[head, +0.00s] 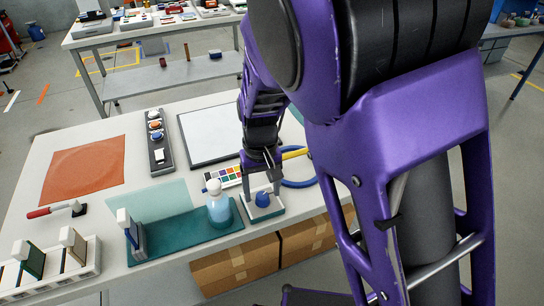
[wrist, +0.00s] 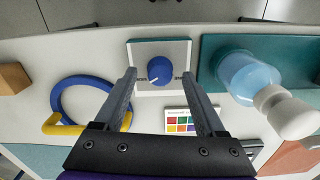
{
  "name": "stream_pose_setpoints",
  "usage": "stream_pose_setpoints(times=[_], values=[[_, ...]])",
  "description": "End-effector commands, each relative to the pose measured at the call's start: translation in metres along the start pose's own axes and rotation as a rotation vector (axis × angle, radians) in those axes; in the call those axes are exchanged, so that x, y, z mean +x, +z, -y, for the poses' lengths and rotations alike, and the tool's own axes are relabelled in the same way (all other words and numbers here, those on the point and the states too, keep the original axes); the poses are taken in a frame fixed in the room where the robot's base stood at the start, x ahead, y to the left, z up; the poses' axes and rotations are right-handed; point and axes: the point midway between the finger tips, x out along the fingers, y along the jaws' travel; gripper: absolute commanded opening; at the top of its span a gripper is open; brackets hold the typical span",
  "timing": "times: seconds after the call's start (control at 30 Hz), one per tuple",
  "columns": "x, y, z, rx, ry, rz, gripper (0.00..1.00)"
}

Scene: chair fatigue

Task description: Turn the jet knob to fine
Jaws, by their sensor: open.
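The jet knob is a round blue knob (head: 263,198) on a small pale plate (head: 266,213) at the table's front edge. In the wrist view the knob (wrist: 160,70) is near the top centre, with small lettering to its left and right that is too small to read. My gripper (wrist: 159,73) is open, with one finger on each side of the knob in the picture and gaps showing between. In the head view my gripper (head: 262,186) points down at the knob. I cannot tell whether its fingertips reach down beside the knob.
A blue bottle with a white top (head: 218,208) stands on a teal mat (head: 182,240) close by. A blue ring with a yellow handle (wrist: 62,105) lies on the knob's other side. A colour chart (wrist: 181,121) lies near the plate. Cardboard boxes (head: 236,268) sit below the table edge.

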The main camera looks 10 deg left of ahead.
Motion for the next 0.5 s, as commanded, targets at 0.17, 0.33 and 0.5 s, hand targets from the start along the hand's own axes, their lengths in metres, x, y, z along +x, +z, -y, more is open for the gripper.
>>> stream_pose_setpoints(times=[0.17,0.33,0.5], values=[[0.0112,-0.0001,-0.0001,0.0,0.0,-0.001,0.72],[0.0119,-0.0001,0.0,-0.001,0.0,-0.001,0.72],[0.0117,-0.0001,0.0,-0.001,0.0,-0.001,0.6]])
